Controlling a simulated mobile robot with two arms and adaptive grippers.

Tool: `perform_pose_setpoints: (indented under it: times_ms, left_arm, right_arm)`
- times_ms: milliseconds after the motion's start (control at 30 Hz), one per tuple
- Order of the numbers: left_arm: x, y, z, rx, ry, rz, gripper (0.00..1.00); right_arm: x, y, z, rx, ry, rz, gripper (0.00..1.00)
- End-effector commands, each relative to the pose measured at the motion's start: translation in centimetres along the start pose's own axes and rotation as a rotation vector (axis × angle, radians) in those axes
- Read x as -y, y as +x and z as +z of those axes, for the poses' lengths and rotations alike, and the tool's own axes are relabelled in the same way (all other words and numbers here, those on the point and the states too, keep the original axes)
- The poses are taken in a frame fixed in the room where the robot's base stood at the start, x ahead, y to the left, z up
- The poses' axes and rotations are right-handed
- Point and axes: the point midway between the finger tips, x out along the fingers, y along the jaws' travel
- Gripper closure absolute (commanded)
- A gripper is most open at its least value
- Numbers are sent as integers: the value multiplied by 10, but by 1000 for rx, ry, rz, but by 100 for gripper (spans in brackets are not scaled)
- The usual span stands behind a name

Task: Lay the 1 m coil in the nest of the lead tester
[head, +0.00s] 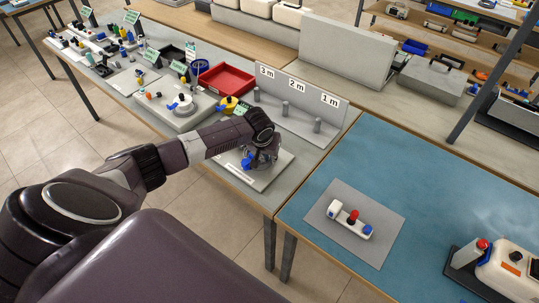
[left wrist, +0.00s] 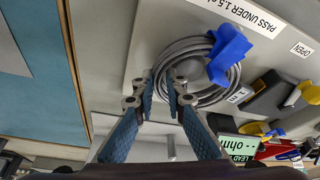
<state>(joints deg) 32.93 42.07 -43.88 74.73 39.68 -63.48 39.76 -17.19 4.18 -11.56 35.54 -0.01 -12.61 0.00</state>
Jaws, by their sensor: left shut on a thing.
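My left gripper (head: 264,158) is over the grey plate of the lead tester (head: 272,178), near the table's front edge. In the left wrist view its two fingers (left wrist: 160,90) are shut on the near side of a grey cable coil (left wrist: 166,62). The coil has a blue plug (left wrist: 230,50) at its right, which also shows in the head view (head: 247,161). The coil is over the tester plate (left wrist: 142,25), beside the PASS UNDER label; I cannot tell whether it touches. A green display (left wrist: 236,147) reads "-- ohm". My right gripper is not in view.
A peg rack (head: 300,92) marked 3 m, 2 m and 1 m stands behind the tester. A red tray (head: 225,80) and other testers are at the left. A blue-topped table (head: 420,170) on the right holds a grey mat (head: 375,240) with a small white device (head: 349,219).

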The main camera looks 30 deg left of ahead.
Motion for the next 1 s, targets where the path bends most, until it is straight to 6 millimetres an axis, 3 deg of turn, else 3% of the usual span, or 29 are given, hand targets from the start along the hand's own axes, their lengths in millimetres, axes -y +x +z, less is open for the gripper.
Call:
perform_pose_setpoints:
  times_ms: [933,967,1000]
  left_arm:
    - [0,12,5,0,0,1,100]
    - [0,11,4,-1,0,1,86]
    - [0,11,4,-1,0,1,82]
  right_arm:
    - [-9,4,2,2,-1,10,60]
    - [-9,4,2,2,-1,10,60]
    - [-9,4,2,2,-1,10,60]
